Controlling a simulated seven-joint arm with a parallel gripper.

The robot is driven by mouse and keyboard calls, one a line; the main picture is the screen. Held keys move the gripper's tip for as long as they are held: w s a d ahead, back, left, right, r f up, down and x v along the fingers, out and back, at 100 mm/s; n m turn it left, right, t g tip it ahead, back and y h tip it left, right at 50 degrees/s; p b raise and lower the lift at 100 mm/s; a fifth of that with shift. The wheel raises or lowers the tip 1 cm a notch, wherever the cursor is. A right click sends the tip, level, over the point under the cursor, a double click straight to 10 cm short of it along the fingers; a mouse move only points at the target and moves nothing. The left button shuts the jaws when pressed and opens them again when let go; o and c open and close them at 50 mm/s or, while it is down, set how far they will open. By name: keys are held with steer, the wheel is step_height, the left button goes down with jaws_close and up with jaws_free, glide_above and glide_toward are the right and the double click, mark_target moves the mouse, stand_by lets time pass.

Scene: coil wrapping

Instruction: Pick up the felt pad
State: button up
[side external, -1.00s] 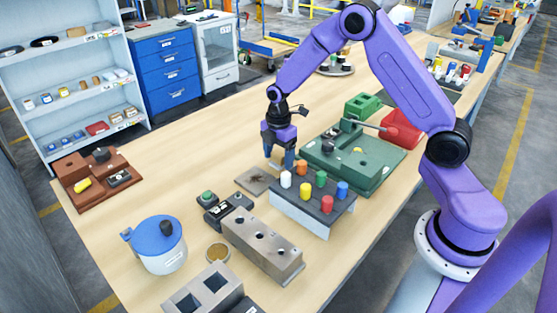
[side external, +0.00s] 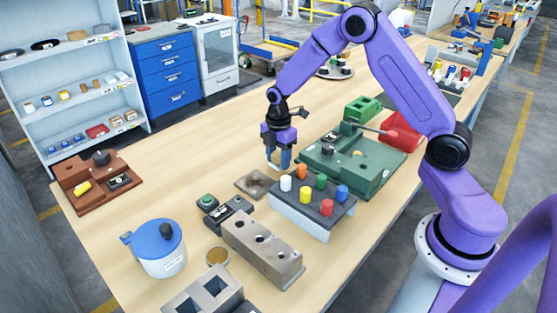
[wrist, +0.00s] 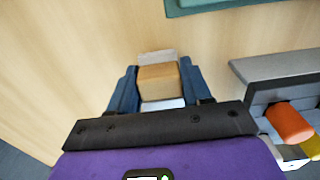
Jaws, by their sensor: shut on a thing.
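The felt pad (wrist: 158,80) is a small tan block between the blue fingers in the wrist view, with pale strips along its near and far sides. My gripper (side external: 279,164) is shut on it, with a finger on the left and right of the pad. In the side external view the fingers hang just behind the peg block, and the pad is too small there to make out clearly. How far the pad is above the table cannot be told.
A grey block (side external: 300,213) with several coloured pegs stands close in front of my gripper. A green fixture (side external: 350,170) is to its right and a flat brown plate (side external: 254,184) to its left. The table (side external: 190,140) behind and left is clear.

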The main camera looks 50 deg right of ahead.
step_height(320, 180, up, 2)
steer(key=shift+r, duration=0.25)
steer(key=s+r, duration=0.9)
steer(key=s, duration=0.5)
steer(key=shift+a+r, duration=0.25)
steer(key=shift+a, duration=0.1)
steer(key=shift+o, duration=0.9)
steer(key=shift+w, duration=0.1)
steer(key=shift+c, duration=0.4)
